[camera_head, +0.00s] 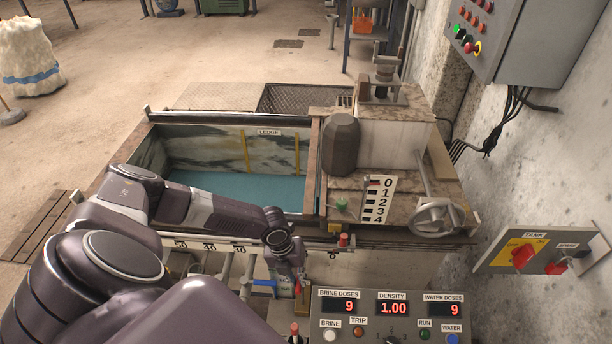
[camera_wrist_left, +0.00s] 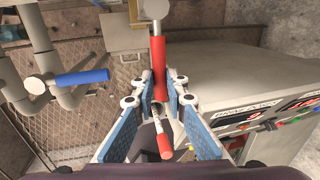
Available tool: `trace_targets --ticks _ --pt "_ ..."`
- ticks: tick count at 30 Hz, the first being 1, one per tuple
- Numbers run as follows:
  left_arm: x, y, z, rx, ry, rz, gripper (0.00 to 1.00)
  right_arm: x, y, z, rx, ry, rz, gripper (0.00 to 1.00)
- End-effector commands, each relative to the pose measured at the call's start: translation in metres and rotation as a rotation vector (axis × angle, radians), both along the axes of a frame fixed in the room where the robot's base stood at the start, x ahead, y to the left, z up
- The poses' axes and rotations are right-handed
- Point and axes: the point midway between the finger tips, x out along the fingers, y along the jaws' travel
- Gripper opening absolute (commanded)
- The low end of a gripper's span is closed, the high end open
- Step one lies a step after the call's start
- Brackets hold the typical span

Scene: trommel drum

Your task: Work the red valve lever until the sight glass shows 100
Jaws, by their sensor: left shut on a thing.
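My left gripper (camera_head: 297,284) is in front of the tank's front rail, left of the display panel. In the left wrist view its blue-padded fingers (camera_wrist_left: 158,92) close around the red valve lever (camera_wrist_left: 159,62), which points up the picture to a pale metal end. A second, short red handle (camera_wrist_left: 165,147) shows lower between the fingers. In the head view the lever is mostly hidden by my gripper. I cannot pick out a sight glass showing 100; a white scale plate (camera_head: 378,201) reads 0 to 4. My right gripper is not in view.
A blue-handled pipe valve (camera_wrist_left: 82,77) is left of the gripper. The display panel (camera_head: 380,300) shows brine doses 9, density 1.00 and water doses 9. The tank (camera_head: 225,118) holds blue liquid. A handwheel (camera_head: 437,217) and a tank switch plate (camera_head: 530,250) are at the right.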

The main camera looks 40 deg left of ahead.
Motion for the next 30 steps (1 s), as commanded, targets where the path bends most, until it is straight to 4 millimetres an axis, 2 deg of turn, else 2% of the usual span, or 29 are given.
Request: trace_targets --ticks 12,13,17,26,30 --pt "-0.002 0.003 0.000 0.005 0.000 -0.012 0.00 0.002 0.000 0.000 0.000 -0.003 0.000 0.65" --pt "-0.002 0.003 0.000 0.005 0.000 -0.013 0.16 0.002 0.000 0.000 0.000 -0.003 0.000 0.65" --pt "-0.002 0.003 0.000 0.005 0.001 -0.011 0.30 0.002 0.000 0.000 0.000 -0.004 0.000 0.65" --pt "-0.002 0.002 0.001 0.003 0.000 -0.008 0.30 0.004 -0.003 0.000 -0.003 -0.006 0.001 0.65" --pt "-0.003 0.005 0.013 0.003 0.000 -0.008 0.30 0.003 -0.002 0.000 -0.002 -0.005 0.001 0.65"
